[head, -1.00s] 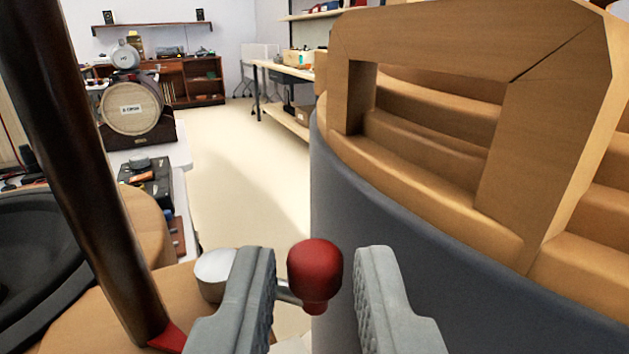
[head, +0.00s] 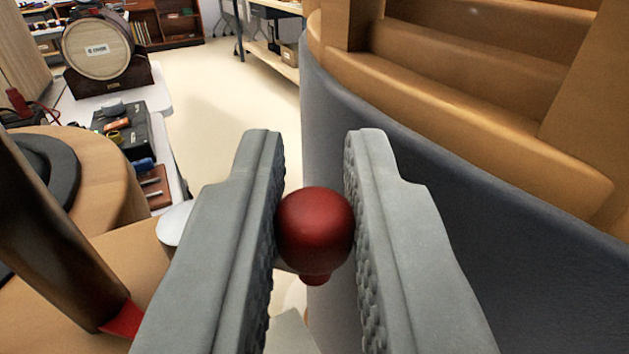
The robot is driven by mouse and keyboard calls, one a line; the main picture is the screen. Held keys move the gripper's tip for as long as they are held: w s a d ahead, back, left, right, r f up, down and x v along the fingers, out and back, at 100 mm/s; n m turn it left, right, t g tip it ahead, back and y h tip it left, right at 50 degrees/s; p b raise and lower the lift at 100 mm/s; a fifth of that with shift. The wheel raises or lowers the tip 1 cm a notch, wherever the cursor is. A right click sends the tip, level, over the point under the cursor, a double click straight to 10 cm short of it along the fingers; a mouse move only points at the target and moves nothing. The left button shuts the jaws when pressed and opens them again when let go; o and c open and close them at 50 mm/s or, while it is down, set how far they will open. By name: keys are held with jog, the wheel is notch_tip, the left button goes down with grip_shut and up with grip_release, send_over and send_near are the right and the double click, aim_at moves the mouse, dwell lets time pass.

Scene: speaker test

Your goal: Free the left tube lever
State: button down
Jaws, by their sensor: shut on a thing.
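The red ball knob of the lever (head: 315,232) sits between the two grey ridged fingers of my gripper (head: 314,165) in the head view. The fingers are shut on the knob, with their tips reaching past it. The lever's stem below the knob is mostly hidden by the fingers. A silver round cap (head: 174,226) shows just left of the left finger. A dark brown post (head: 50,245) with a red foot stands at the lower left.
A large wooden stepped body with a dark grey side (head: 420,190) rises close on the right. A wooden housing with a black cone (head: 95,185) is at the left. Behind it, a bench holds a small barrel (head: 98,48) and a black case (head: 122,130). Open floor lies beyond.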

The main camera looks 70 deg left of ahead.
jog(key=shift+s+d+m+t+h, duration=0.15)
jog(key=shift+m+t+h, duration=0.15)
jog(key=shift+m+t, duration=0.3)
jog(key=shift+s+d+m+t+h, duration=0.15)
jog(key=shift+m+t+h, duration=0.2)
jog(key=shift+t, duration=0.45)
jog(key=shift+w, duration=0.1)
jog(key=c, duration=1.7)
grip_release()
jog(key=v, duration=1.7)
jog(key=shift+d+f, duration=0.1)
jog(key=shift+d, duration=0.1)
